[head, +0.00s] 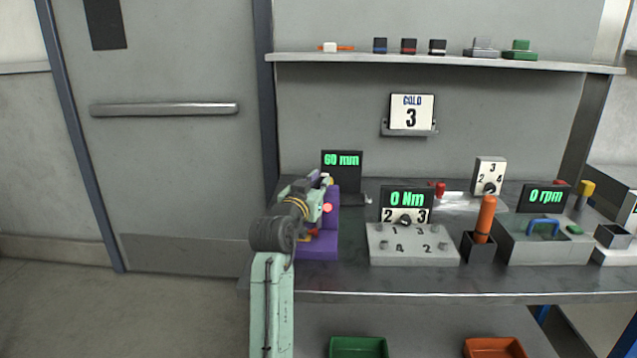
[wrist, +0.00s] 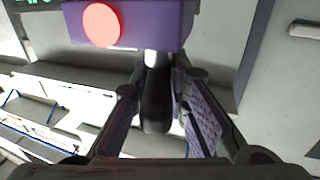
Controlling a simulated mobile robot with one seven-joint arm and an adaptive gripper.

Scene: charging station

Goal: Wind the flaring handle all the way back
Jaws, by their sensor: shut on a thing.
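The purple flaring device (head: 318,247) stands at the left end of the bench, with a red disc (head: 327,208) on it. In the wrist view the purple body (wrist: 150,25) is at the top, with the red disc on its left part. The dark flaring handle (wrist: 156,105) extends from below the body, between the two fingers. My gripper (wrist: 158,85) is shut on this handle. My arm covers much of the device's left side, and the handle cannot be made out there.
A display (head: 342,160) behind the device reads 60 mm. To its right are a numbered grey block (head: 414,254) with a 0 Nm display (head: 407,198), and an orange-handled tool (head: 485,220) in a dark holder. A shelf (head: 440,62) with small items hangs above.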

